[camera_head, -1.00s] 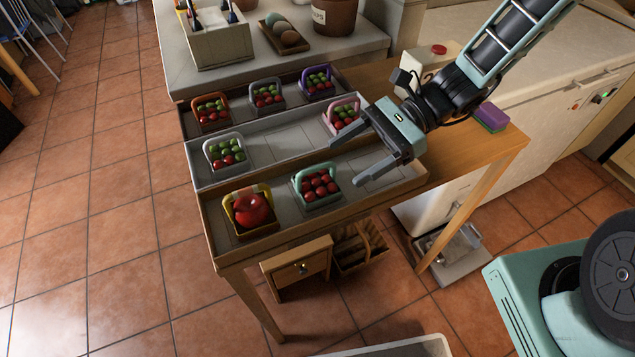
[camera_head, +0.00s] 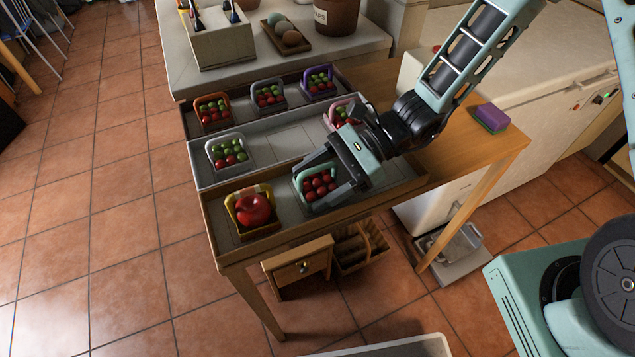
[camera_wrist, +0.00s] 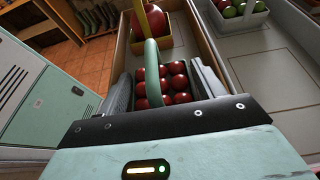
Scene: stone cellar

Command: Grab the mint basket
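The mint basket (camera_head: 301,183) holds several red fruits and stands in the front wooden tray. It also shows in the wrist view, where its mint handle (camera_wrist: 151,70) arches up between my fingers. My gripper (camera_head: 325,183) is open, with one finger on each side of the basket. It also shows in the wrist view (camera_wrist: 165,84), with red fruits visible between the fingers. I cannot tell whether the fingers touch the basket. Part of the basket's right side is hidden by my gripper in the head view.
A yellow basket (camera_head: 233,210) with a large red fruit stands left of the mint basket in the front tray (camera_head: 283,238). A white basket (camera_head: 212,150), a pink basket (camera_head: 333,106) and several others stand in the trays behind. A purple sponge (camera_head: 491,116) lies at right.

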